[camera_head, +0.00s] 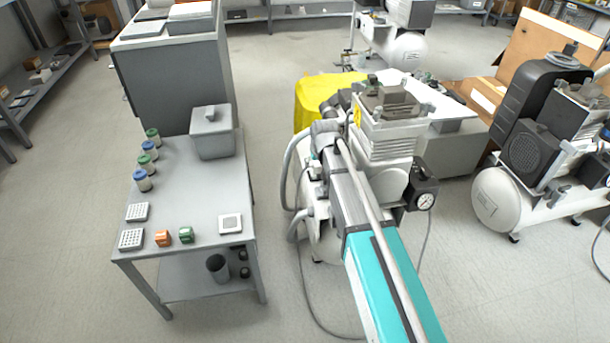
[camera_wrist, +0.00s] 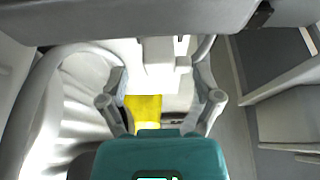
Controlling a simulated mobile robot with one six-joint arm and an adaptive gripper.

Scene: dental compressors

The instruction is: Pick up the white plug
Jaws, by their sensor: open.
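In the wrist view, my gripper (camera_wrist: 161,98) is open, its two grey fingers apart on either side. A white blocky part (camera_wrist: 157,62) lies beyond and between the fingers. I cannot tell whether it is the white plug or part of the compressor. The fingers do not clearly touch it, and nothing is held. In the head view, my arm reaches forward to the white compressor (camera_head: 386,140) in the middle, and my fingertips are not clearly visible there. No separate white plug can be made out for certain.
A grey table (camera_head: 185,195) stands at the left with a grey box (camera_head: 212,132), several small jars and a white square piece (camera_head: 230,223). Another compressor (camera_head: 510,200) stands at the right. A yellow object (camera_head: 318,98) is behind my arm. Floor shows between table and compressor.

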